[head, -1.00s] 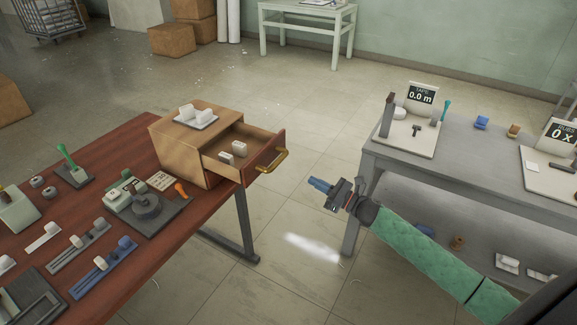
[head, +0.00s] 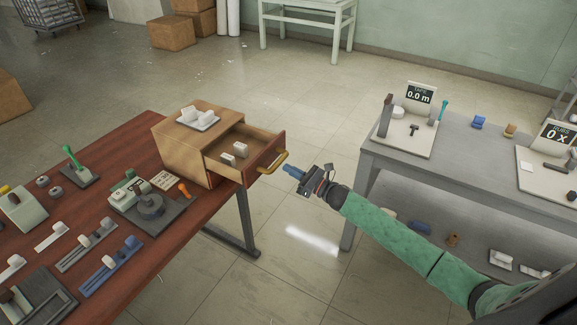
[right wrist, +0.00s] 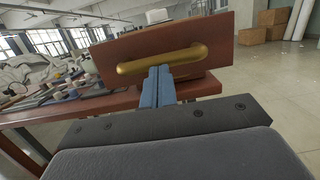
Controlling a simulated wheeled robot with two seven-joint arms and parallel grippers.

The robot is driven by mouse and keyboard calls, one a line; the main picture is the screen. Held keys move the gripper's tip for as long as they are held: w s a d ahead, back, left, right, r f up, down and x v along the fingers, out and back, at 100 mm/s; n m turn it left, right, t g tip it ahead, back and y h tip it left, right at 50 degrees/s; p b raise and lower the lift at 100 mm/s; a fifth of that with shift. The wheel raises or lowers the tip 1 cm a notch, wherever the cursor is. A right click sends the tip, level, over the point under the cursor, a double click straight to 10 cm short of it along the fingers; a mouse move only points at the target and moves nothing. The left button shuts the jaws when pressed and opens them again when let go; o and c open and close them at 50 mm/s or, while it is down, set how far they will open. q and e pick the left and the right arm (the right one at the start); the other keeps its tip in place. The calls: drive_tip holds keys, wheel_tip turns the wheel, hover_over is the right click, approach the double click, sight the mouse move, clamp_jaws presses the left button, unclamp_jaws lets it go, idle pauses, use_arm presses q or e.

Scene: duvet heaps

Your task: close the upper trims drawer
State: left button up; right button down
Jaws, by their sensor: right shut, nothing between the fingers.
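The upper trims drawer (head: 245,152) is pulled out of the wooden cabinet (head: 182,155) on the red-brown table. It holds a couple of white pieces, and its front carries a brass handle (head: 272,163). In the right wrist view the drawer front (right wrist: 215,40) and brass handle (right wrist: 150,63) are straight ahead. My right gripper (head: 288,169) is shut and empty, with its blue fingertips just in front of the handle. In the right wrist view the fingertips (right wrist: 157,72) overlap the handle's lower edge; I cannot tell whether they touch. My left gripper is not in view.
The red-brown table (head: 165,250) carries several tools and slide pieces left of the cabinet. A white tray (head: 196,122) with white pieces sits on the cabinet. A grey bench (head: 470,160) stands at the right. Open floor lies between table and bench.

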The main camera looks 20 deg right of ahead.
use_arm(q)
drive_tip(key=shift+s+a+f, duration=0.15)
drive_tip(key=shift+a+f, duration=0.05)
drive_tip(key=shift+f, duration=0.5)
use_arm(e)
drive_tip(key=shift+w+a+r, duration=0.1)
drive_tip(key=shift+w+a, duration=0.25)
drive_tip(key=shift+w, duration=0.05)
drive_tip(key=shift+w, duration=0.1)
